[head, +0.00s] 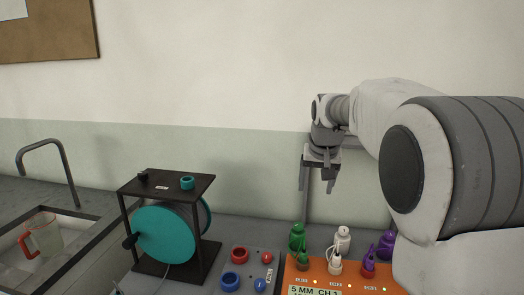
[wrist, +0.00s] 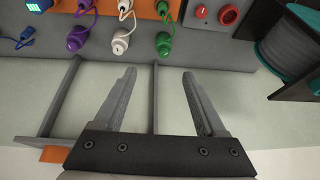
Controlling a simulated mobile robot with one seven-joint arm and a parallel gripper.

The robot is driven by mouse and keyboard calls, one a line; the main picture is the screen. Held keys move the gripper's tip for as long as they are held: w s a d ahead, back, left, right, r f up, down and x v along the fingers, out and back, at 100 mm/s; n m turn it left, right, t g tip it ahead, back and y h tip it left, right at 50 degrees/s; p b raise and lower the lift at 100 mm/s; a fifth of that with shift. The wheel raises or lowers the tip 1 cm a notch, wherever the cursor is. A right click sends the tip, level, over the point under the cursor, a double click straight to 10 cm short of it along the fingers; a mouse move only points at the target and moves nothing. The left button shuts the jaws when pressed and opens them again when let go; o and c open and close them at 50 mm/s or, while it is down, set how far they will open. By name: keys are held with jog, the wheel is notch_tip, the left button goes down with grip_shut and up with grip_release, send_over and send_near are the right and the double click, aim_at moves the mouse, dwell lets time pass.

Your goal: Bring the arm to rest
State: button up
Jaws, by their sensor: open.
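My gripper (head: 319,180) is in the right half of the head view, raised above the back of the bench and in front of the wall. Its two fingers point down and stand apart. In the wrist view my gripper (wrist: 158,85) shows both fingers spread with nothing between them. The fingers look clear of the capped connectors, though their exact height over the bench is hard to tell. My arm reaches in from the right of the head view and hides part of the bench there.
An orange panel (head: 347,275) has green (head: 297,236), white (head: 342,240) and purple (head: 386,243) capped plugs. A grey box (head: 246,257) with red and blue knobs, a teal reel (head: 166,234) in a black frame, and a sink (head: 35,245) with a jug (head: 45,235) stand left.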

jog(key=s+r+n, duration=0.1)
jog(key=s+r, duration=0.2)
jog(key=s, duration=1.6)
jog(key=s+f, duration=0.2)
jog(key=s, duration=0.5)
jog(key=s+f+n, duration=0.1)
jog(key=s+f, duration=0.2)
jog(key=s, duration=0.4)
jog(key=shift+s+f+t, duration=0.25)
jog(key=shift+s+t, duration=0.1)
jog(key=shift+t, duration=0.05)
